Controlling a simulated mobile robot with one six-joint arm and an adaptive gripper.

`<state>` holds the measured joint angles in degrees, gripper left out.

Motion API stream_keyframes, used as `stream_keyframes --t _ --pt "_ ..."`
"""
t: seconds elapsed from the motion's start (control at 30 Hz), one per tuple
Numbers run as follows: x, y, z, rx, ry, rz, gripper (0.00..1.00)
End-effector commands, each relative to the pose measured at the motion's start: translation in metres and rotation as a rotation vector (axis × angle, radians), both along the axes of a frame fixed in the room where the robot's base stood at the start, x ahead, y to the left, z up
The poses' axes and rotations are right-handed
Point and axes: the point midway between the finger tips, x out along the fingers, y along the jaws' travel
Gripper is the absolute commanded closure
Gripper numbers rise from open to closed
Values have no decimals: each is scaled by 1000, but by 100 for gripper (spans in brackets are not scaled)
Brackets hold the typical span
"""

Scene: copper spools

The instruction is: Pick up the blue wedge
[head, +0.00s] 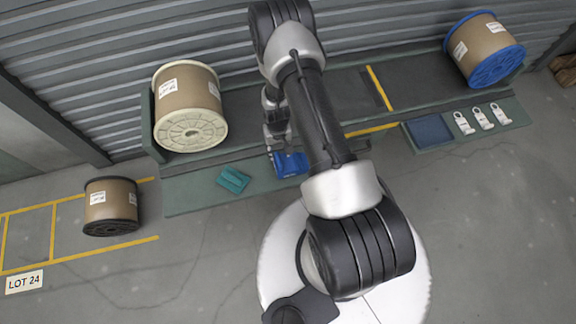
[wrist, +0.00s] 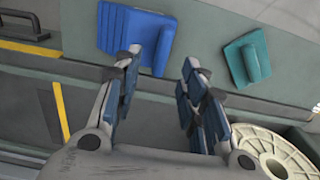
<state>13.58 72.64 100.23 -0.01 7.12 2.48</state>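The blue wedge (head: 291,164) lies on the green ledge, just beside my arm in the head view. In the wrist view the blue wedge (wrist: 130,33) is at the upper left, with a raised block on its right side. My gripper (wrist: 162,62) is open and empty, its fingers spread apart. In the head view my gripper shows only partly beside the arm, just behind the wedge.
A teal wedge (head: 233,180) lies left of the blue one; it also shows in the wrist view (wrist: 247,60). A cream-flanged copper spool (head: 190,125) stands at left, a blue-flanged spool (head: 484,50) at far right. A dark blue mat (head: 430,131) lies right of my arm.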

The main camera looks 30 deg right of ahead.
Motion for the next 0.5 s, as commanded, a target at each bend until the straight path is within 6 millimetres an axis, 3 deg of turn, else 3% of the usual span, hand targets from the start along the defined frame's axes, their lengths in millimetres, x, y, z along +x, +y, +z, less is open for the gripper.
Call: stream_keyframes --t 0.1,0.37,0.5 --pt "0 0 -21 0 0 0 62" --pt "0 1 -35 0 0 0 62" --pt "-1 2 -53 1 2 1 62"
